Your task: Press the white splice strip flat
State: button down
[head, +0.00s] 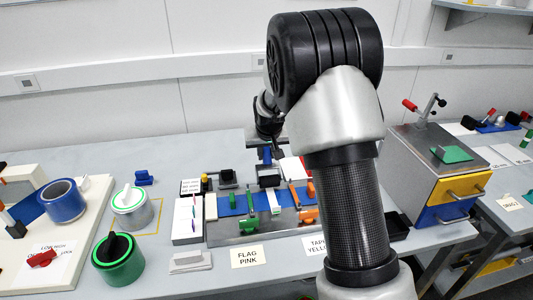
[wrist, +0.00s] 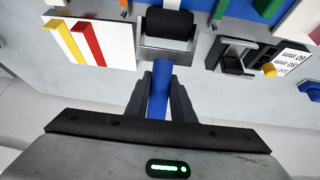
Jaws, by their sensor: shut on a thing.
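My gripper (wrist: 160,75) is shut on the blue handle (wrist: 160,92) of a roller. The roller's wide black drum (wrist: 169,22) is just beyond the fingertips, at a grey metal holder (wrist: 166,52); I cannot tell whether it rests there. In the head view my gripper (head: 266,153) is small and dark, behind the metal plate (head: 240,237). Blue sheet (head: 236,204) lies across this plate. A narrow white strip (head: 273,203), apparently the splice strip, crosses the blue sheet in front of the roller. My arm hides part of the plate's right side.
Green clamps (head: 250,200) and orange clamps (head: 308,214) stand around the sheet. A white board with yellow and red strips (wrist: 88,42) lies beside the holder.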

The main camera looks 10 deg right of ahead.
aim_at(269, 164)
jog(key=shift+f+b, duration=0.45)
jog(key=shift+f, duration=0.05)
dwell(0.4)
jog(key=shift+s, duration=0.1)
jog(key=shift+s, duration=0.5)
jog(key=shift+s+b, duration=0.4)
jog(key=shift+s, duration=0.25)
jog(key=shift+s, duration=0.2)
dwell(0.6)
jog(key=shift+s+b, duration=0.3)
jog(key=shift+s, duration=0.05)
jog(key=shift+s, duration=0.15)
